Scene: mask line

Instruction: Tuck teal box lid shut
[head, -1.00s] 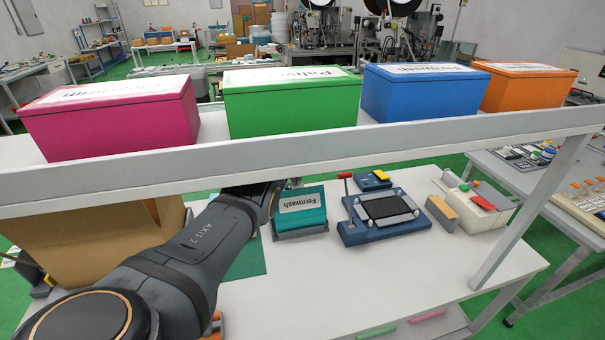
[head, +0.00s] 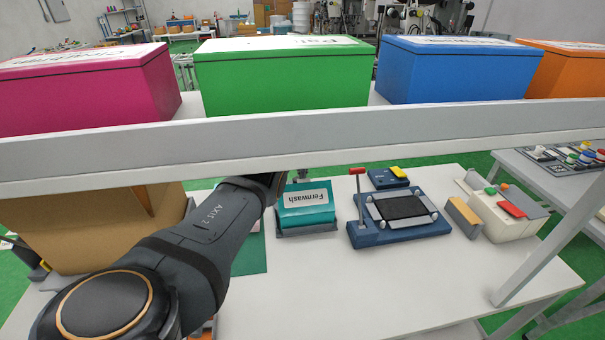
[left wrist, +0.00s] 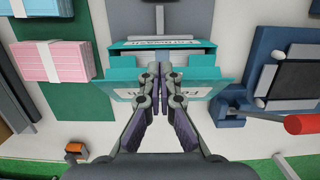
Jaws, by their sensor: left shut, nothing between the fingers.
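The teal box (head: 306,216) with a white "Fernwash" label stands on a grey holder on the white table, just right of my left arm. The left wrist view shows it from above as a teal body (left wrist: 185,47) with a sloping teal panel (left wrist: 208,82) on the near side. A dark gap runs between body and panel. My left gripper (left wrist: 162,68) is shut and empty, its fingertips over the middle of the panel's upper edge. I cannot tell whether they touch it. In the head view the fingers are hidden. My right gripper is not in view.
A shelf beam (head: 300,142) carrying pink, green, blue and orange boxes crosses above the table. A blue fixture (head: 400,232) with a red-knobbed lever (head: 357,171) stands right of the teal box. Pink stacks (left wrist: 50,61) lie left of it on a green mat.

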